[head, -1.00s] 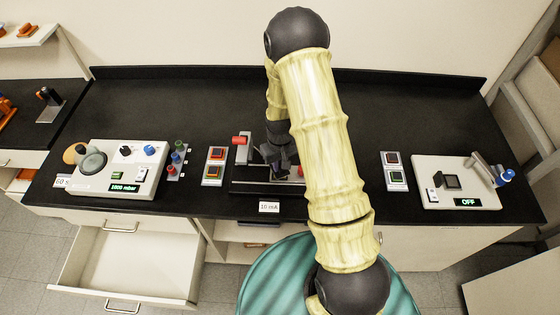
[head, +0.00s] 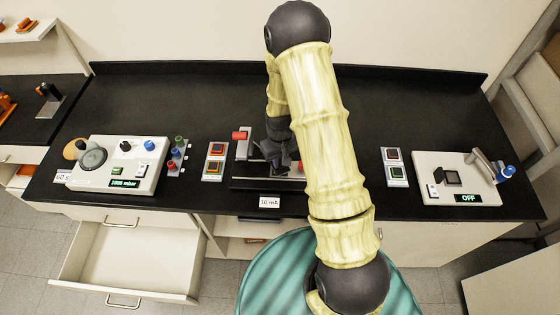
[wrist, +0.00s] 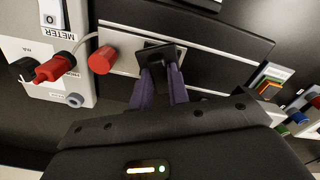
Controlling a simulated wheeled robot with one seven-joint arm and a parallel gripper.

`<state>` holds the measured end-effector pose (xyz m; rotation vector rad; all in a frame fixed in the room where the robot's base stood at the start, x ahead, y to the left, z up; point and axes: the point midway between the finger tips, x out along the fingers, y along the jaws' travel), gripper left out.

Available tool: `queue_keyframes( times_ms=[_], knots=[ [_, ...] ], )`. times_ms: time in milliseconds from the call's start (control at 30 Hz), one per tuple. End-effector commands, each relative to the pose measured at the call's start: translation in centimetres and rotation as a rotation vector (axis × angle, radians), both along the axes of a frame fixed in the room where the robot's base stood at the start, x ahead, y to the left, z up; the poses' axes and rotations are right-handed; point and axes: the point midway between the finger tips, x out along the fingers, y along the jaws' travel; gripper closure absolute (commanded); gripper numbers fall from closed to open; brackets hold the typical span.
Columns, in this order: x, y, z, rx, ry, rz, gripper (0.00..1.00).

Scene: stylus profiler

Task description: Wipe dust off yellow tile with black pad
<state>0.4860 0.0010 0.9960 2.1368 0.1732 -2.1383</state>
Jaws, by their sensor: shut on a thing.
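My gripper (wrist: 160,90) has its two dark purple fingers close together on a small black pad (wrist: 150,54), seen in the wrist view. The pad is over a pale strip of the central device (wrist: 120,55); I cannot tell whether it touches. In the head view my gripper (head: 281,166) is over this device, partly hidden by my arm. I cannot make out a yellow tile or dust; the pad and fingers cover part of the surface below.
Tile holders (head: 215,162) (head: 394,167) sit on both sides. A gauge box (head: 118,165) is left, a switch box (head: 455,180) right. An open drawer (head: 130,260) juts out at the lower left. The back counter is clear.

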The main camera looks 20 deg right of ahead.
Motion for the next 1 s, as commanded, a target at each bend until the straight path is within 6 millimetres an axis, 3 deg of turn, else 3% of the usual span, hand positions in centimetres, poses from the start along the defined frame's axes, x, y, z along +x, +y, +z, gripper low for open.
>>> queue_keyframes(
  times_ms=[467,1000],
  knots=[
    [0.4,-0.1,0.1,0.0,-0.001,0.0,1.0],
    [0.4,-0.1,3.5,0.0,-0.001,0.001,1.0]
  ],
)
